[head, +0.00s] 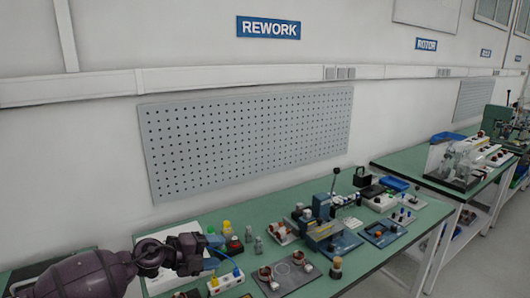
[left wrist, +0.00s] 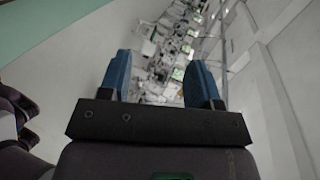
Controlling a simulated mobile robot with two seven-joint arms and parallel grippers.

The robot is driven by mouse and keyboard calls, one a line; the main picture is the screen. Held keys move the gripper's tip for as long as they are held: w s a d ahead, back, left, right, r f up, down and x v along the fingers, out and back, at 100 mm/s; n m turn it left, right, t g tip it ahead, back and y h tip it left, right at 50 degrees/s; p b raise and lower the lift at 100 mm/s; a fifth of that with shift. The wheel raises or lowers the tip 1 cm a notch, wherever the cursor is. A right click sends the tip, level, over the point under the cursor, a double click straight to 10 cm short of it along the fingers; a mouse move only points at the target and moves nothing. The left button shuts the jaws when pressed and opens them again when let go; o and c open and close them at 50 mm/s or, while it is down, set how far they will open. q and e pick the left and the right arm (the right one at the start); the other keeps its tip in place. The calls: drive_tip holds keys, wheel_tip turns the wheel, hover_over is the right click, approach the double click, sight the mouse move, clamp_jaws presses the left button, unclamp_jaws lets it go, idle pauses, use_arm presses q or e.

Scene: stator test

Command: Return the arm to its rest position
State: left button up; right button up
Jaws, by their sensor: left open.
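My left arm comes in from the lower left of the head view, over the left part of the green bench. My left gripper (head: 212,265) is at its end, near the signal lights and the white power strip. In the left wrist view its two blue fingers (left wrist: 160,80) stand wide apart with nothing between them. Beyond them the room shows tilted, with benches far off. My right gripper is in neither view.
The green bench (head: 414,226) holds a blue lever press (head: 320,218), a grey tray with stator parts (head: 288,274) and a white power strip (head: 227,281). A grey pegboard (head: 250,138) hangs behind under the REWORK sign (head: 268,27). Another bench (head: 405,162) stands at right.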

use_arm(q)
drive_tip(key=s+a+f+n+t+y, duration=0.1)
drive_tip(key=s+a+f+n+y, duration=0.3)
drive_tip(key=s+f+n, duration=0.3)
drive_tip(key=s+a+f+n+t+y+b, duration=0.1)
drive_tip(key=s+a+f+n+y, duration=0.3)
drive_tip(key=s+f+n, duration=0.4)
drive_tip(key=s+a+f+n+t+y+b, duration=0.1)
drive_tip(key=s+a+f+n+y, duration=0.3)
drive_tip(key=s+n, duration=0.9)
drive_tip(key=s+a+f+t, duration=0.1)
drive_tip(key=s+a+f, duration=0.1)
drive_tip(key=s+f, duration=0.2)
drive_tip(key=shift+s+a+f+y, duration=0.25)
drive_tip(key=shift+s+a+y, duration=0.1)
drive_tip(key=shift+s, duration=0.15)
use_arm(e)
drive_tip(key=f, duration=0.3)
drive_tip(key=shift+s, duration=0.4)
